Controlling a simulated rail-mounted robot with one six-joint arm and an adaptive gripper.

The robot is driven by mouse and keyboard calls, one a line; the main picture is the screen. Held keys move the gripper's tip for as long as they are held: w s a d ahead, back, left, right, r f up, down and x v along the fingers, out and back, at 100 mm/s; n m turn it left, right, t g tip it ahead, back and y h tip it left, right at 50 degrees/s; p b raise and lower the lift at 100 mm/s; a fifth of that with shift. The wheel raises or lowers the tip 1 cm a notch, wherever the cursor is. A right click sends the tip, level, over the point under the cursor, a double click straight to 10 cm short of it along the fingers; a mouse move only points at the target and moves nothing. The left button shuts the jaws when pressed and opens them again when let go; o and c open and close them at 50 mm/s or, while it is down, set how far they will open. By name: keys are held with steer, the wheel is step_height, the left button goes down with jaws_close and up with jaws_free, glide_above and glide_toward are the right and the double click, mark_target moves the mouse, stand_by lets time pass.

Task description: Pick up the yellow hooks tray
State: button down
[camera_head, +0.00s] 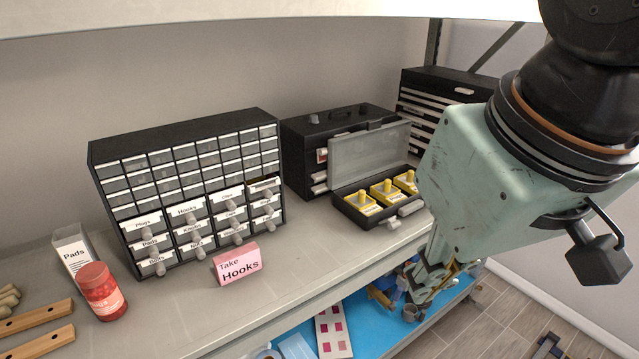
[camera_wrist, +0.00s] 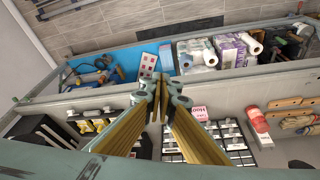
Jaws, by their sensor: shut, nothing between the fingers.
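Several yellow trays with knobs (camera_head: 383,192) sit in an open dark case (camera_head: 350,212) with a grey lid on the shelf. Their labels are too small to read, so I cannot tell which is the hooks tray. The yellow trays also show at the lower left of the wrist view (camera_wrist: 90,125). My gripper (camera_head: 428,288) is shut and empty, in front of the shelf edge, to the right of the case and lower in the head view. It also shows in the wrist view (camera_wrist: 157,80), its fingers together and apart from the trays.
A pink "Take Hooks" sign (camera_head: 237,264) stands before a black drawer cabinet (camera_head: 190,130) with labelled drawers. A red jar (camera_head: 102,292) and a "Pads" box (camera_head: 73,250) stand at left. A black toolbox (camera_head: 300,130) is behind the case. A blue lower shelf (camera_head: 375,335) holds tools.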

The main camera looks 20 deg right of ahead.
steer(key=c, duration=3.3)
jaws_free()
steer(key=shift+c, duration=0.2)
steer(key=o, duration=2.7)
steer(key=shift+w, duration=0.1)
